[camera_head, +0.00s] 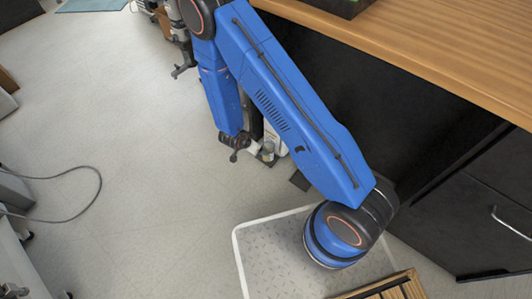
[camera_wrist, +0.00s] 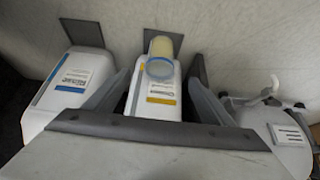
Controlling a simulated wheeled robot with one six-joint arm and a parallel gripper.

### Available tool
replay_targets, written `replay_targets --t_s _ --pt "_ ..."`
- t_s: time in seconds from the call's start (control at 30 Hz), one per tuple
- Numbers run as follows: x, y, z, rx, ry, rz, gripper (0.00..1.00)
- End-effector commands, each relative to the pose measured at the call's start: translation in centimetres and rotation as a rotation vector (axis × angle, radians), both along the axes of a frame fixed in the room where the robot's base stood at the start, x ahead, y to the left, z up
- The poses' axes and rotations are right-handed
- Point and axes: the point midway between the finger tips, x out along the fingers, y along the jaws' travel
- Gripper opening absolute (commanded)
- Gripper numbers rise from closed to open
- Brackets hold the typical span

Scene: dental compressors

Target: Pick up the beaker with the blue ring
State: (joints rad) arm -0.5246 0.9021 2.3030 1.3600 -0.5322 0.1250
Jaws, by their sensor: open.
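The beaker with the blue ring (camera_wrist: 160,68) shows in the upper middle of the wrist view. It is small and clear, with a pale yellow part and a light blue band. It overlaps a white container with a yellow-striped label (camera_wrist: 160,98); I cannot tell whether it stands on it or in front of it. My gripper (camera_wrist: 161,77) is open, its two grey fingers to the left and right of the beaker in the picture, with no visible contact.
A white container with a blue-striped label (camera_wrist: 72,85) stands to the left, and a rounded white device (camera_wrist: 280,130) to the right. In the head view a wooden-topped counter (camera_head: 440,50) with dark fronts lies right. Open floor (camera_head: 110,130) extends left, with a cable (camera_head: 85,172).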

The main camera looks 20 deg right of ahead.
Motion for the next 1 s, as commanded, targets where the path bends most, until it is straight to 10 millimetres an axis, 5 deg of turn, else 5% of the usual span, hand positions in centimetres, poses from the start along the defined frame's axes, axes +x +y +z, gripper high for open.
replay_targets --t_s 0.63,1.0 --pt "2.7 -4.0 -8.5 -0.001 0.003 -0.001 0.76" --pt "3.6 -4.9 -10.5 0.001 0.001 0.000 0.76"
